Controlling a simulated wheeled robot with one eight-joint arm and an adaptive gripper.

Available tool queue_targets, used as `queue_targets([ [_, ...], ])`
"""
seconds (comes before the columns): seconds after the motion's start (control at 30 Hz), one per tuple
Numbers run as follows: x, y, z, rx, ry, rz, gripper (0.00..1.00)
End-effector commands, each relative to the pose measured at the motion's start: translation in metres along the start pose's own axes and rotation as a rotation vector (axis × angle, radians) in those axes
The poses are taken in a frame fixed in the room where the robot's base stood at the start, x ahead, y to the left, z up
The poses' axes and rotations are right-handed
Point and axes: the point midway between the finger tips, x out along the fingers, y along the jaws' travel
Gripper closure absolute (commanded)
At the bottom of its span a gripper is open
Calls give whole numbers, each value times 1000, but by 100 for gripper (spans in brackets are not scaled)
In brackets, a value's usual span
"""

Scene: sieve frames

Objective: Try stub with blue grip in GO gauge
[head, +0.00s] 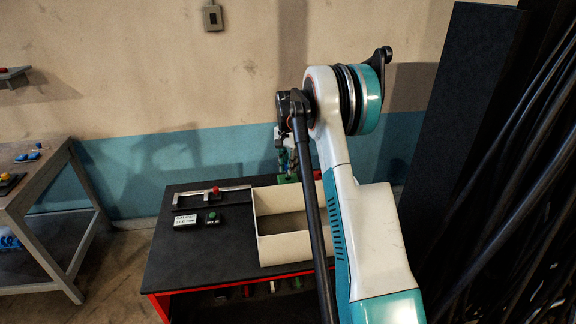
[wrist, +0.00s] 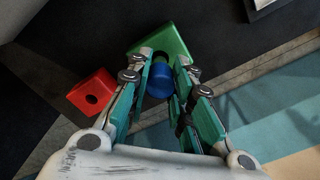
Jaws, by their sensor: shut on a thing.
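In the wrist view the blue grip (wrist: 160,78) of the stub sits between the teal fingers of my gripper (wrist: 163,72), which is shut on it. The grip is over a green block (wrist: 168,42), which I take to be the GO gauge by its colour. The stub's lower end is hidden, so I cannot tell whether it is in the block's hole or above it. A red block (wrist: 92,93) with a dark round hole lies to the left. In the head view my gripper (head: 286,165) is at the table's back, partly behind my arm, with the green block (head: 288,179) below.
Another table (head: 45,180) stands at the left.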

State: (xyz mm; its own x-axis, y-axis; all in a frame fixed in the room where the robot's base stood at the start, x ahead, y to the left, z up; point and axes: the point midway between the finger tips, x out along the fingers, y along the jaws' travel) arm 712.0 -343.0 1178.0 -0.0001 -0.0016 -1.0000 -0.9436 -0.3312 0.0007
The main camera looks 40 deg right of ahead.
Motion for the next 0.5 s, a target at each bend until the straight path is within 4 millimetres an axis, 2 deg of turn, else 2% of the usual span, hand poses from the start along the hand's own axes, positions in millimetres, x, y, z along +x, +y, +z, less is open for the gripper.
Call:
queue_targets([
  [0.5, 13, 0, 0, 0, 0, 0, 100],
])
